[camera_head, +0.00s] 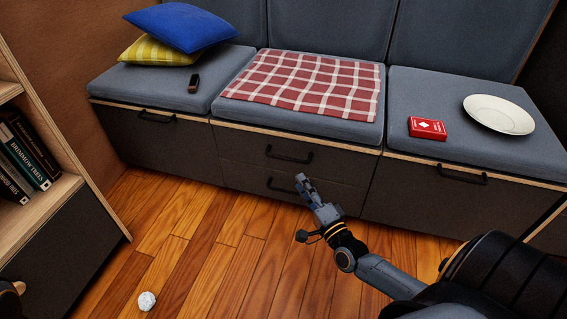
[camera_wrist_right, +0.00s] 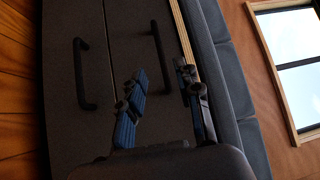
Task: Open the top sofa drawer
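The sofa's middle section has two dark drawers, one above the other. The top drawer (camera_head: 235,143) is shut, with a black bar handle (camera_head: 289,155); this handle also shows in the right wrist view (camera_wrist_right: 160,55). The lower drawer (camera_head: 235,176) is shut too, with its own handle (camera_head: 290,188). My right gripper (camera_head: 303,182) is in front of the drawers, overlapping the lower one in the head view. In the wrist view its fingers (camera_wrist_right: 162,86) are spread and empty, with the top handle appearing beyond the gap. I cannot see contact with any handle. My left gripper is not in view.
Side drawers (camera_head: 140,130) flank the middle ones. On the seat are pillows (camera_head: 180,27), a remote (camera_head: 194,83), a checked cloth (camera_head: 305,82), a red card box (camera_head: 427,128) and a plate (camera_head: 499,114). A bookshelf (camera_head: 60,205) stands left. A crumpled white ball (camera_head: 147,301) lies on the floor.

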